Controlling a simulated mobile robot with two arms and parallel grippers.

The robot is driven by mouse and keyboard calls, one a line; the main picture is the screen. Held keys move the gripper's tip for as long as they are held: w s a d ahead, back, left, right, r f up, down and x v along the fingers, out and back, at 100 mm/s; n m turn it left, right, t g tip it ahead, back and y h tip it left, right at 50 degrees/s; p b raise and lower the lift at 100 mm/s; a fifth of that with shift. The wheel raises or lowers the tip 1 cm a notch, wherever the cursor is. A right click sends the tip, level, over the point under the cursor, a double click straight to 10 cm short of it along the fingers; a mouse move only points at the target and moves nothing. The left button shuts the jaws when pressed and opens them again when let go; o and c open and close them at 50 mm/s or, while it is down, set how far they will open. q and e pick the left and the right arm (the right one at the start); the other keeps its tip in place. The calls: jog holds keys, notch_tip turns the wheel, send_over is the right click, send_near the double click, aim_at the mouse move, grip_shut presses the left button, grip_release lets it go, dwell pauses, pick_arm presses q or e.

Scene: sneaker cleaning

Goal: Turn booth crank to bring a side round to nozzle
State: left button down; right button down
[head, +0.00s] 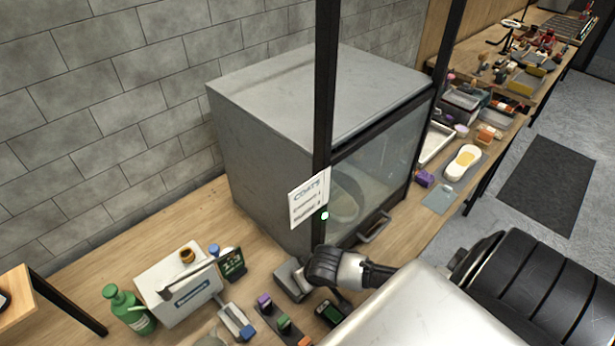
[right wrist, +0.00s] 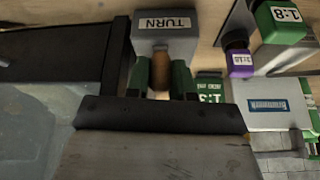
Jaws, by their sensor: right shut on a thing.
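The spray booth (head: 262,100) is a grey metal box on the wooden bench with a glass front. A pale rounded shape, likely the sneaker (head: 345,207), shows dimly behind the glass. The nozzle cannot be made out. The crank's grey box (head: 289,281) sits in front of the booth; in the right wrist view its housing (right wrist: 165,22) reads TURN. My right gripper (head: 318,266) is over the crank. In the right wrist view its two dark green fingers (right wrist: 162,80) are closed on either side of the brown crank handle (right wrist: 161,66). My left gripper is out of view.
A black post (head: 325,90) with a paper card (head: 309,198) stands before the booth. A green bottle (head: 128,309), white box (head: 178,288) and small labelled blocks (head: 283,322) crowd the bench near the crank. Trays and tools (head: 462,162) lie beyond the booth.

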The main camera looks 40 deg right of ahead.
dwell(0.3)
jog(key=c, duration=1)
grip_release()
jog(key=b+v, duration=0.1)
jog(key=v, duration=0.9)
jog(key=shift+s+d+r+b, duration=0.1)
jog(key=shift+r+b, duration=0.25)
jog(key=shift+r, duration=0.05)
jog(key=shift+s, duration=0.1)
